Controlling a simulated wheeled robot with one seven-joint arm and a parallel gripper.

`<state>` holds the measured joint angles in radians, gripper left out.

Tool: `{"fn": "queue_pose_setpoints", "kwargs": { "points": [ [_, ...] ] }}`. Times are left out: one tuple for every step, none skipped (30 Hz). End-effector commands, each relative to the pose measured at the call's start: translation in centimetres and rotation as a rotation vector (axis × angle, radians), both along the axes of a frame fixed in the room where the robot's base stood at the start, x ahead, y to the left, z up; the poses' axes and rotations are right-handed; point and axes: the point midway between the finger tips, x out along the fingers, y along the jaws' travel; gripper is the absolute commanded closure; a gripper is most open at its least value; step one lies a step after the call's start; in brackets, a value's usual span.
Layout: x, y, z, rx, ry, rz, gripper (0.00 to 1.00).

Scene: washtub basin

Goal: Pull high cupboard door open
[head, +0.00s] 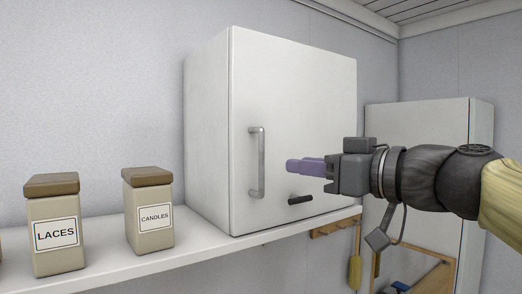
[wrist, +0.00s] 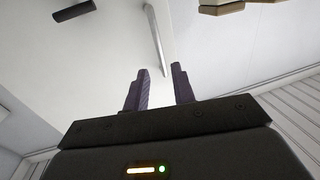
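The high cupboard (head: 296,100) is a white box on a shelf, and its door is shut. A vertical grey metal handle (head: 257,162) sits near the left edge of the door. My gripper (head: 292,166) is in front of the door, to the right of the handle and apart from it, with purple fingers pointing left. In the wrist view the two fingers (wrist: 160,88) stand apart with nothing between them, and the handle (wrist: 157,38) shows beyond their tips.
A small dark bar (head: 300,199) is low on the door, below my gripper. A LACES canister (head: 56,235) and a CANDLES canister (head: 154,217) stand on the white shelf (head: 190,247) left of the cupboard. A tall white cabinet (head: 420,125) is behind my arm.

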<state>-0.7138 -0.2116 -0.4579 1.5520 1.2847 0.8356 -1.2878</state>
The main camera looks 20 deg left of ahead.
Motion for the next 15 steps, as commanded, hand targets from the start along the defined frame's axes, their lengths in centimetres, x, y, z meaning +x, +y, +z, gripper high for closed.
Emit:
{"fn": "queue_pose_setpoints", "kwargs": {
  "points": [
    [0.4, 1.0, 0.3, -0.003, 0.003, 0.004, 0.74],
    [0.7, 1.5, 0.3, -0.002, 0.005, 0.004, 0.74],
    [1.0, 2.1, 0.3, -0.003, 0.004, 0.004, 0.74],
    [1.3, 2.6, 0.3, -0.003, 0.004, 0.005, 0.74],
    [1.6, 3.0, 0.4, -0.002, 0.003, 0.004, 0.74],
    [1.9, 3.7, 0.3, -0.004, 0.003, 0.004, 0.74],
    [2.1, 4.2, 0.3, -0.003, 0.004, 0.005, 0.74],
    [2.4, 4.6, 0.3, -0.003, 0.004, 0.004, 0.74],
    [2.8, 5.2, 0.3, -0.003, 0.004, 0.004, 0.74],
    [3.0, 5.7, 0.3, -0.003, 0.004, 0.004, 0.74],
    [3.3, 6.1, 0.3, -0.003, 0.003, 0.004, 0.74],
    [3.6, 6.7, 0.3, -0.003, 0.004, 0.003, 0.74],
    [3.9, 7.1, 0.3, -0.004, 0.003, 0.002, 0.74],
    [4.1, 7.5, 0.3, -0.003, 0.004, 0.002, 0.74],
    [4.3, 7.9, 0.3, -0.003, 0.003, 0.003, 0.74]
  ]
}}
